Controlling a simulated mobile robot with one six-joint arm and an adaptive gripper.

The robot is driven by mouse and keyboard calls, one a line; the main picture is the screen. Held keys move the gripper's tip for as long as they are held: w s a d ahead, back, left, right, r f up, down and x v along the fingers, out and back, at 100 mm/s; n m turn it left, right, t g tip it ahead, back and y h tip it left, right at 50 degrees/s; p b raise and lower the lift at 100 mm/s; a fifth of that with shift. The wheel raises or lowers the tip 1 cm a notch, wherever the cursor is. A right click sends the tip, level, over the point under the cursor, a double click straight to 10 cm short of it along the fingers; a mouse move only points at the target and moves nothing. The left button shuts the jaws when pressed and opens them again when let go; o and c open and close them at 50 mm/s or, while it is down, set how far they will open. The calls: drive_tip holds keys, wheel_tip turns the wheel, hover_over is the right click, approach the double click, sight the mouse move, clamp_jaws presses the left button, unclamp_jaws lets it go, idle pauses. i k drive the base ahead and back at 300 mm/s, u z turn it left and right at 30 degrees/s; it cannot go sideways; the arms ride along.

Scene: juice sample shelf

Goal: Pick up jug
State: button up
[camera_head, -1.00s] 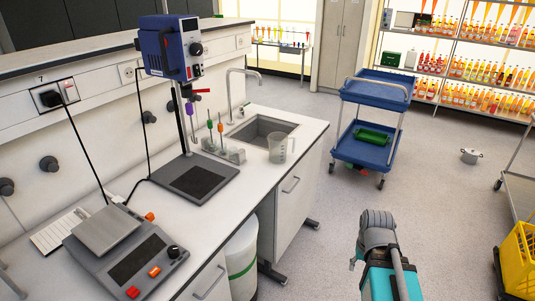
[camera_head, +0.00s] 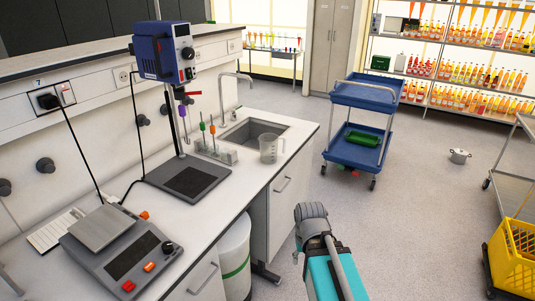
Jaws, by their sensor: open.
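A clear jug (camera_head: 269,149) with a handle on its right stands upright on the white bench (camera_head: 254,173), at the front edge of the sink. My arm (camera_head: 313,222) rises from the bottom of the picture, right of the bench and in front of the jug. My gripper's fingers do not show; they are hidden behind the arm or out of the picture. The jug is not held.
The sink (camera_head: 250,133) and tap (camera_head: 228,90) are behind the jug. A rack (camera_head: 213,150) with coloured tools and a blue stirrer (camera_head: 165,50) stand left of it.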

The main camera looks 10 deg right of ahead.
sight(273, 148)
drive_tip(key=u, duration=0.1)
drive_tip(key=i, duration=1)
drive_tip(key=z, duration=0.05)
